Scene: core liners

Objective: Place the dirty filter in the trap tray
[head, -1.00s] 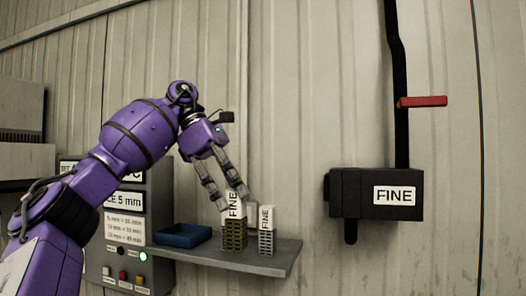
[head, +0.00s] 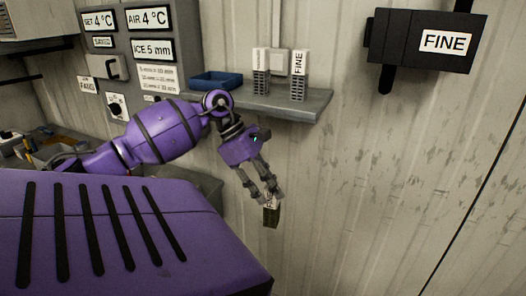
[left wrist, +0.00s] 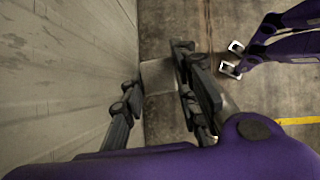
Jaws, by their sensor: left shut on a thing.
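The dirty filter (head: 271,213), a small block with a dark brownish-olive lower part, hangs in my left gripper (head: 269,195) in the head view. The gripper is shut on its upper end, below and in front of the shelf, clear of the wall. A pale grey patch (left wrist: 158,77) shows between the left fingers in the left wrist view; I cannot tell if it is the filter. A blue tray (head: 215,82) stands on the shelf, up and left of the gripper; no label on it is readable. My right gripper (left wrist: 233,58) shows open and empty in the left wrist view.
Two white filters (head: 261,75) (head: 299,75) stand upright on the grey shelf (head: 290,106), right of the blue tray. A dark FINE box (head: 420,40) hangs on the wall at right. A control panel (head: 125,60) is at left. The space below the shelf is free at right.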

